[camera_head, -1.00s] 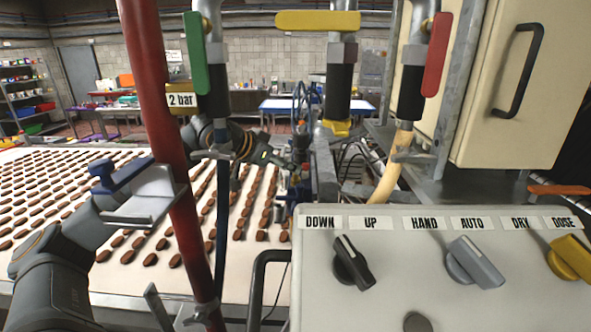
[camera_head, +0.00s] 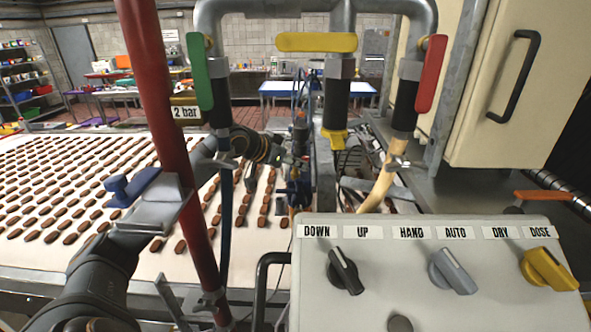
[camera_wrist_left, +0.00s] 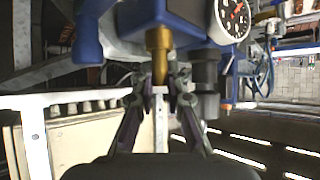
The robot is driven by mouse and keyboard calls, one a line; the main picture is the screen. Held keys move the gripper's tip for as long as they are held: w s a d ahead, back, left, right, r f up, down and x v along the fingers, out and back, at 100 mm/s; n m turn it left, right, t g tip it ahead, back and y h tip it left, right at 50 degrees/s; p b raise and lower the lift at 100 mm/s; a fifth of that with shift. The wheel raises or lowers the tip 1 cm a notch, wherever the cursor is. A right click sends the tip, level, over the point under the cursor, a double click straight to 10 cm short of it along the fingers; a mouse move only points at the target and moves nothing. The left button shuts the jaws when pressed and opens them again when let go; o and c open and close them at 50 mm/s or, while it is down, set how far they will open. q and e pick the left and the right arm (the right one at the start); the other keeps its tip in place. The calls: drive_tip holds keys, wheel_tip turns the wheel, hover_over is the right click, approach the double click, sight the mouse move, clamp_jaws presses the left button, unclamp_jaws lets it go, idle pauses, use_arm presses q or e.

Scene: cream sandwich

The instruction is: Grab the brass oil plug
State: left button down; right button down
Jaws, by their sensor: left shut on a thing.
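The brass oil plug (camera_wrist_left: 159,42) shows in the left wrist view as a short brass cylinder under a blue machine housing (camera_wrist_left: 150,14). My left gripper (camera_wrist_left: 160,80) has its two dark fingers closed on the plug's lower end. In the head view my left arm runs behind the red pipe, and my left gripper (camera_head: 283,160) is at the blue machine part (camera_head: 298,188) beyond the pipes. The plug is too small to make out there. My right gripper is in neither view.
A red pipe (camera_head: 165,120) stands before my left arm. Pipes with green (camera_head: 200,75), yellow (camera_head: 316,42) and red (camera_head: 431,73) valve handles hang ahead. A control box (camera_head: 430,300) with knobs fills the lower right. Brown pieces lie in rows on the pale belt (camera_head: 60,262). A gauge (camera_wrist_left: 232,16) is beside the plug.

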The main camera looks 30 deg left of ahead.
use_arm(q)
wheel_tip(320, 180, up, 10)
idle(0.7)
